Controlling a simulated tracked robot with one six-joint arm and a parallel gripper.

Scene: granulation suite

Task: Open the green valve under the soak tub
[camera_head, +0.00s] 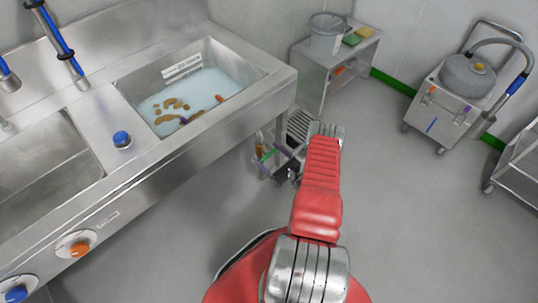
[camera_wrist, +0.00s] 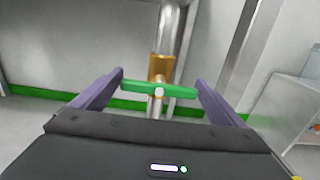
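The soak tub (camera_head: 243,62) is a steel basin in the counter at the left of the head view, holding bluish water with several brown pieces in it. The green valve (camera_wrist: 133,86) is a T-shaped handle on a brass body (camera_wrist: 161,68) below a steel pipe. It lies crosswise in the wrist view and shows small in the head view (camera_head: 264,157). My gripper (camera_wrist: 160,78) is open, with one purple finger near each end of the green handle. I cannot tell whether the fingers touch it. In the head view my arm partly hides the gripper.
A steel cabinet (camera_head: 303,82) with a bucket (camera_head: 326,36) stands beyond the tub. A wheeled grey vacuum unit (camera_head: 440,104) and a rack (camera_head: 519,170) are at the right.

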